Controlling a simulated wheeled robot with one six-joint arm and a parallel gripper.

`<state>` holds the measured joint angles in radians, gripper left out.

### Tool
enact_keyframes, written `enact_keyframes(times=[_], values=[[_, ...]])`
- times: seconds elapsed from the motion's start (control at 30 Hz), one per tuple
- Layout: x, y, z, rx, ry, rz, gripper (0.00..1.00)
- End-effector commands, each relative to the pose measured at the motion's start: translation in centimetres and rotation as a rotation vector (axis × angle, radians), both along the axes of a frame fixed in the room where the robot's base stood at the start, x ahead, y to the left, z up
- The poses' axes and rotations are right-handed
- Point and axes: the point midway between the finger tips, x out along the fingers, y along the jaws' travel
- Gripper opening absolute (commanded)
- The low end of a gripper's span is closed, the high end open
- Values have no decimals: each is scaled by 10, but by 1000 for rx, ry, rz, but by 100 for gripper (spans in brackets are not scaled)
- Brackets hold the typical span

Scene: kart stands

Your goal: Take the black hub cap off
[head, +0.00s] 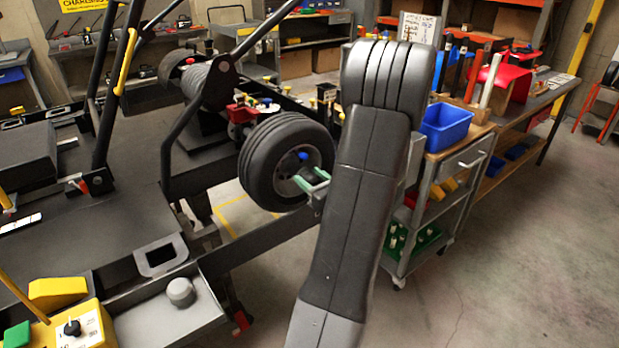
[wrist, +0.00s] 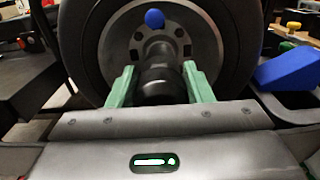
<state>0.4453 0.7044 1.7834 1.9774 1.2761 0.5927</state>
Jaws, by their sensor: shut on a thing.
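A kart wheel with a black tyre (head: 258,165) and grey rim stands on its axle in the head view; its rim (wrist: 200,30) fills the top of the wrist view. The black hub cap (wrist: 160,78) sticks out from the wheel's centre as a dark cylinder. My gripper (wrist: 158,82) has its green fingers on either side of the cap and is shut on it. In the head view my gripper (head: 312,183) is at the wheel's face; the cap is hidden there. The cap still appears to be at the hub; any gap behind it is unclear.
A blue knob (wrist: 154,18) sits on the rim above the cap. A blue bin (head: 446,126) stands on a wheeled cart (head: 470,160) to the right. The dark kart frame (head: 270,247) runs below the wheel. Open floor (head: 520,260) lies to the right.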

Motion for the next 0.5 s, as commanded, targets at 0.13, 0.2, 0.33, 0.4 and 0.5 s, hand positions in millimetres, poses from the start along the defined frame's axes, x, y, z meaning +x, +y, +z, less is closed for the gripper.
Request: enact_keyframes(times=[0.13,0.2,0.33,0.4,0.5], values=[[-3,-3,0,0,0,-1,19],[-5,-4,0,0,0,-1,19],[-8,-6,0,1,-1,-1,19],[-10,-8,0,1,-1,-1,19],[-13,-9,0,0,0,0,19]])
